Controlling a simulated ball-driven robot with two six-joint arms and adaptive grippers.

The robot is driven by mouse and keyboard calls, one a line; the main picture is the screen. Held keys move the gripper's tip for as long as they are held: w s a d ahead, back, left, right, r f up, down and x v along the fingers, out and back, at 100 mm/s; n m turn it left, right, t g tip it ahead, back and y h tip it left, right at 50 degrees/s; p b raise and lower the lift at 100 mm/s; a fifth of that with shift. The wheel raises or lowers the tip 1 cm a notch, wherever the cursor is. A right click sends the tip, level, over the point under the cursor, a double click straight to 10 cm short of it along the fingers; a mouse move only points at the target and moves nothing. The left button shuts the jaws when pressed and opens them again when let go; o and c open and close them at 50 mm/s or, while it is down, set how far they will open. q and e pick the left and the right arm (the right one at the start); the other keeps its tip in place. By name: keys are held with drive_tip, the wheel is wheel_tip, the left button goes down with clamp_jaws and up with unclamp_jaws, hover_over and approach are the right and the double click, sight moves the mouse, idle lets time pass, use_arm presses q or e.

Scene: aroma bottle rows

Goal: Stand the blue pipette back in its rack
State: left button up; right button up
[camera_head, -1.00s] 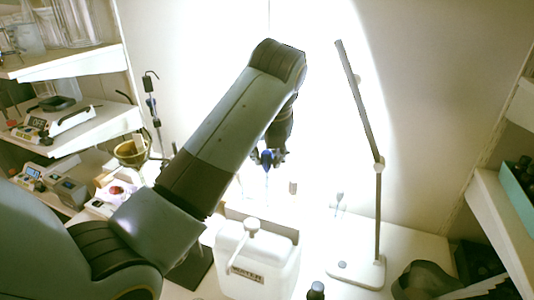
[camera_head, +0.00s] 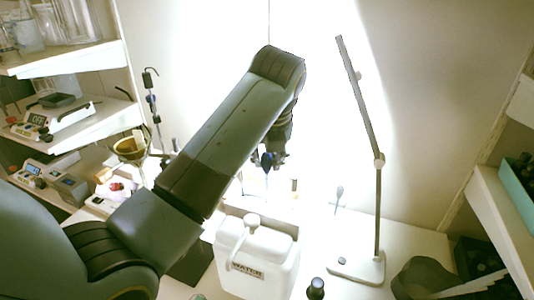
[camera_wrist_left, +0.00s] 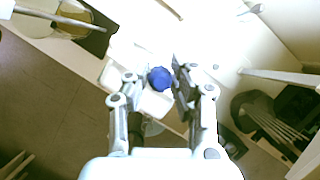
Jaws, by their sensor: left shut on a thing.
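The blue pipette (camera_head: 267,160) hangs roughly upright, bulb on top, in my left gripper (camera_head: 269,156), which is shut on it. In the left wrist view its round blue bulb (camera_wrist_left: 160,78) shows between the fingers of my left gripper (camera_wrist_left: 154,76). Its thin lower part is faint against the glare. The rack cannot be made out clearly; the bright area below the gripper is washed out. A pale grey pipette (camera_head: 339,193) stands to the right of it. My right gripper is not in view.
A white WATER container (camera_head: 262,268) stands in front of the gripper. A desk lamp (camera_head: 378,215) rises to the right. A dark-capped bottle (camera_head: 316,288) stands at the front. A ring stand with a brass-coloured bowl (camera_head: 130,149) is at the left, near the shelves.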

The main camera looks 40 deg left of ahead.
use_arm(q)
drive_tip(key=shift+f, duration=1.15)
drive_tip(key=shift+f, duration=0.95)
drive_tip(key=o, duration=0.7)
drive_tip(key=shift+v, duration=2.55)
